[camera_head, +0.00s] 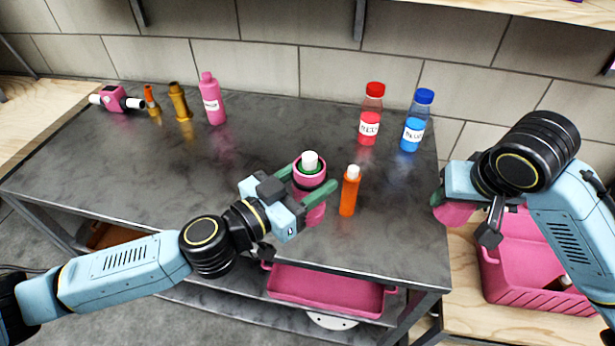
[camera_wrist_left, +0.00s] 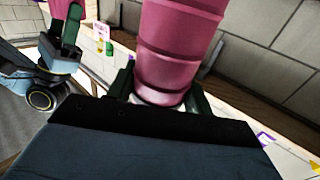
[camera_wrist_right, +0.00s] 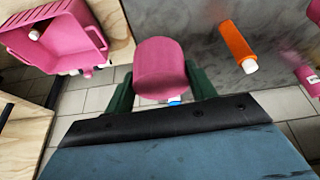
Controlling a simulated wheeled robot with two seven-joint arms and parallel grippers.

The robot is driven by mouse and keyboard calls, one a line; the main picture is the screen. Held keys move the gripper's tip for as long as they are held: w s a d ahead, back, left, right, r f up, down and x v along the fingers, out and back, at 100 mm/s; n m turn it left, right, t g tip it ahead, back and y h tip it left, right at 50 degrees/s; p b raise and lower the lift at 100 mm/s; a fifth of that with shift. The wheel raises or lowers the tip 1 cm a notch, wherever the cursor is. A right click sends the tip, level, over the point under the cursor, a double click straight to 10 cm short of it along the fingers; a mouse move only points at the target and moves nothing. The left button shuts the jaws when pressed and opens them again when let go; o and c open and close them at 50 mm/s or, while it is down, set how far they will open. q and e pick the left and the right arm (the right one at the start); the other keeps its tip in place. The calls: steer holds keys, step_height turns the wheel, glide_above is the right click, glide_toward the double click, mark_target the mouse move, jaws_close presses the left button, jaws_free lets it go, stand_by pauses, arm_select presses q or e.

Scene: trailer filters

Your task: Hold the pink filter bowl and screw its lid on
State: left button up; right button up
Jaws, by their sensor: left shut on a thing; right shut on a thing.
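The pink filter bowl (camera_head: 313,215) is upright near the front edge of the dark table, with a white filter (camera_head: 310,160) rising from its open top. My left gripper (camera_head: 305,187) is shut around it; its pink wall also fills the middle of the left wrist view (camera_wrist_left: 178,50). I cannot tell if its base touches the table. My right gripper (camera_head: 448,203) is shut on the pink lid (camera_head: 457,215), right of the table edge and apart from the bowl. The lid shows between the fingers in the right wrist view (camera_wrist_right: 160,68).
An orange bottle (camera_head: 349,192) stands right beside the bowl. Red (camera_head: 370,115), blue (camera_head: 416,122) and pink (camera_head: 212,100) bottles, brass fittings (camera_head: 179,103) and a pink-and-white part (camera_head: 116,99) stand farther back. A pink crate (camera_head: 535,295) is at the right. The table's left middle is clear.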

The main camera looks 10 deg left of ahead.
steer(key=w+a+r+n+g+y, duration=0.1)
steer(key=a+r+n+y, duration=0.15)
steer(key=a+n, duration=0.35)
steer(key=w+a+r+n+g+y, duration=0.1)
steer(key=w+a+r+n, duration=0.1)
steer(key=a+r+n, duration=0.45)
step_height(320, 180, up, 5)
steer(key=n+g, duration=0.3)
steer(key=n, duration=0.5)
glide_above(310, 156)
steer(key=shift+d+r+y, duration=0.1)
steer(key=shift+r+y, duration=0.05)
steer(key=shift+y, duration=0.2)
steer(key=shift+n, duration=0.25)
steer(key=shift+w+f, duration=0.1)
steer(key=shift+f, duration=1.9)
steer(key=shift+d+g, duration=0.1)
steer(key=shift+g, duration=0.2)
steer(key=shift+f, duration=0.9)
steer(key=shift+f, duration=0.55)
